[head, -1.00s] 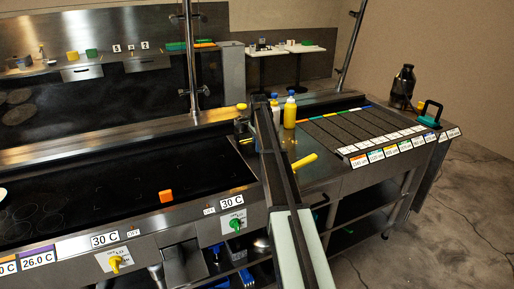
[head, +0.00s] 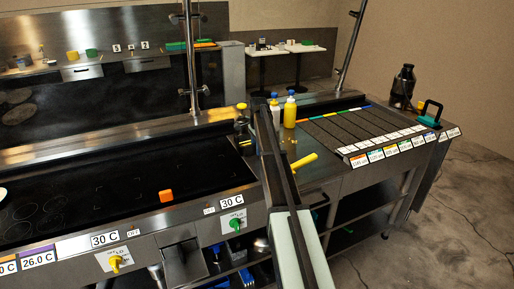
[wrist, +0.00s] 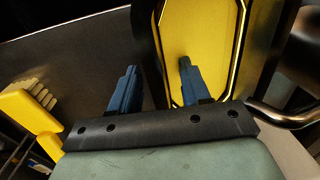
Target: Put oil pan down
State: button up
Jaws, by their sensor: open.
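In the wrist view, the oil pan (wrist: 205,45) shows as a dark-walled vessel with a bright rim and a yellow inside. My gripper (wrist: 156,64) is open, its two blue fingers apart on either side of the pan's near left wall. The right finger overlaps the yellow inside and the left finger is outside the wall. I cannot tell whether either finger touches the wall. A curved metal bar is at the right of the pan. In the head view, my arm covers much of this spot, and the fingers are not clear.
A yellow-handled tool (head: 304,161) lies right of my arm.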

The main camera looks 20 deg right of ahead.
notch_tip(320, 180, up, 12)
jog(key=shift+s, duration=0.4)
